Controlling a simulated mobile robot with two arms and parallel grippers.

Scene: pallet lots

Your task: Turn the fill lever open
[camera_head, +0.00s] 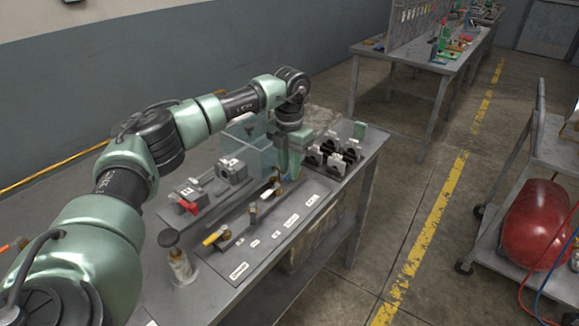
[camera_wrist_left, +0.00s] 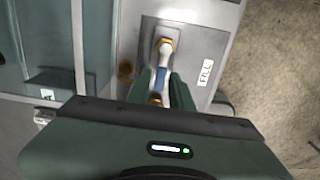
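The fill lever (camera_wrist_left: 162,76) has a blue handle and a brass-coloured fitting. It lies on a grey panel (camera_wrist_left: 190,25) beside a white FILL label (camera_wrist_left: 206,72) in the left wrist view. My left gripper (camera_wrist_left: 162,84) has its green fingers on both sides of the handle. I cannot tell whether the fingers press on it. In the head view my left gripper (camera_head: 284,170) points down at the far end of the labelled panel (camera_head: 262,262). There the arm and fingers hide most of the lever. My right gripper is in neither view.
A yellow-handled lever (camera_head: 215,236) and a red-handled one (camera_head: 187,206) are on the bench nearer me. A clear box (camera_head: 247,150) stands left of my gripper. Black-fronted blocks (camera_head: 325,155) stand to the right. A cart with a red tank (camera_head: 535,222) is across the aisle.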

